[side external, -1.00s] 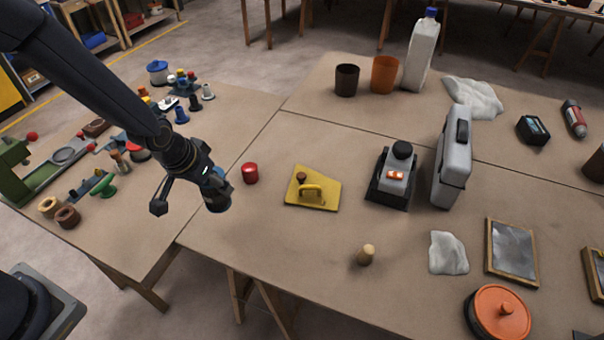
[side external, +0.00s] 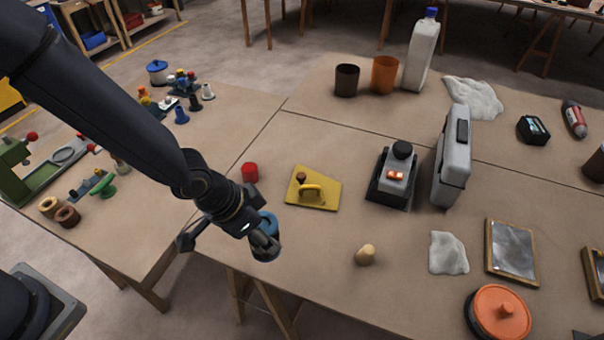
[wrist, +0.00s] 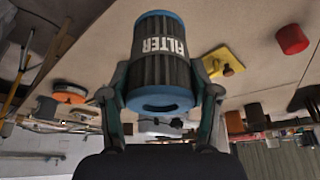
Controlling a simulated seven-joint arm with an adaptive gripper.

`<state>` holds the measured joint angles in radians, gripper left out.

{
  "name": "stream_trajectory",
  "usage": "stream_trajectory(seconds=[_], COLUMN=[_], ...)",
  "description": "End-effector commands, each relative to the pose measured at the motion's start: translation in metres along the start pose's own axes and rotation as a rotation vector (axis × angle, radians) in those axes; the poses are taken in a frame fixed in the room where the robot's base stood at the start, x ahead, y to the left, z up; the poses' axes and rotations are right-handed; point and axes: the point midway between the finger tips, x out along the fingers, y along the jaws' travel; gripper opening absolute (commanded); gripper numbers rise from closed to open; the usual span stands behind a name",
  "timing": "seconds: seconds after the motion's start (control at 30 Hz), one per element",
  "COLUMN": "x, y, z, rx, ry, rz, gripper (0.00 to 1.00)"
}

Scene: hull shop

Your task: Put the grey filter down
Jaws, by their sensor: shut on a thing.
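The grey filter (wrist: 158,65) is ribbed, with blue ends and the word FILTER in white. In the wrist view it sits between the two fingers of my gripper (wrist: 162,92), which is shut on it. In the side view my gripper (side external: 262,240) is above the near edge of the work table, left of the cork-coloured peg. There the filter (side external: 267,222) is mostly hidden by the gripper, with only some blue showing. I cannot tell its exact height above the table.
A red cylinder (side external: 250,172) stands close behind my gripper. A grey case (side external: 452,160) stands beyond. The table between the float and the near edge is clear.

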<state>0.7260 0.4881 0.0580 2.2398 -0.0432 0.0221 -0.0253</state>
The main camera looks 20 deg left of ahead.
Motion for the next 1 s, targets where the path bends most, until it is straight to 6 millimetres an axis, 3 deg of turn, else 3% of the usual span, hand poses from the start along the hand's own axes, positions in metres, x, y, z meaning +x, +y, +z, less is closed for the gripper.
stream_trajectory(seconds=[0.1, 0.2, 0.47, 0.6, 1.0], x=[0.033, 0.053, 0.079, 0.099, 0.106], y=[-0.002, -0.003, -0.005, -0.005, -0.005], z=[-0.01, -0.017, -0.025, -0.016, -0.013], rx=[-0.001, -0.002, -0.002, -0.001, -0.001], ry=[-0.005, -0.003, -0.002, -0.003, 0.0], rz=[0.0, 0.0, 0.0, 0.0, 0.0], gripper=[0.23, 0.23, 0.23, 0.23, 0.23])
